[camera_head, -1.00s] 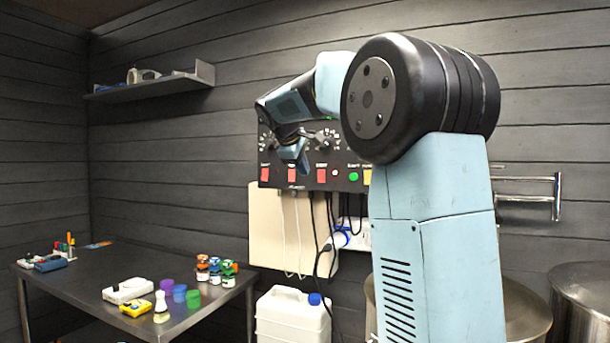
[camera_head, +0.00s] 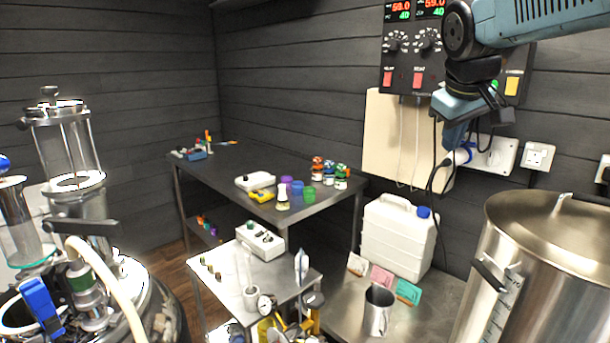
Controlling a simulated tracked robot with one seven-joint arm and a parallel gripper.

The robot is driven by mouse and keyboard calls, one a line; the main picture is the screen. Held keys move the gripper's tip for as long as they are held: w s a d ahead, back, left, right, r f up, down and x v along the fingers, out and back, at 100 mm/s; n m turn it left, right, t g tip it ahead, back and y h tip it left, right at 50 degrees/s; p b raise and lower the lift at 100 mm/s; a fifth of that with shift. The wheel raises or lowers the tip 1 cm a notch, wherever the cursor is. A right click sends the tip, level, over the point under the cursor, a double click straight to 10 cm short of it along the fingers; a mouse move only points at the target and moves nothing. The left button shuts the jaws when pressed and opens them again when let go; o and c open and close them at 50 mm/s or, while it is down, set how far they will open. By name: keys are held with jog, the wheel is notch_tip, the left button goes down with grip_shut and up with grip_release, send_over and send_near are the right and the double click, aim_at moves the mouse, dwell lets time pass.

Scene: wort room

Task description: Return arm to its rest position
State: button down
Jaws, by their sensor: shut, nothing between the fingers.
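My gripper (camera_head: 455,138) hangs at the end of my blue and black arm at the upper right of the head view. It points downward in front of the cream board and the wall socket. The fingers look closed together, with nothing seen between them. Behind my arm is the black control panel (camera_head: 408,62) with red displays, knobs and rocker switches. My arm hides part of the panel's right side.
A steel pot (camera_head: 545,255) stands at the right, below my arm. A white canister (camera_head: 398,238) stands below the board. A dark table (camera_head: 240,165) holds small jars and devices. Glass and steel vessels (camera_head: 75,170) stand at the left. Air left of my gripper is clear.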

jog(key=s+a+f+m+y, duration=0.2)
jog(key=s+a+f+m, duration=0.1)
jog(key=s+f, duration=0.9)
jog(key=shift+s+a+f+m, duration=0.2)
jog(key=shift+s+a+m, duration=0.3)
jog(key=shift+s, duration=0.5)
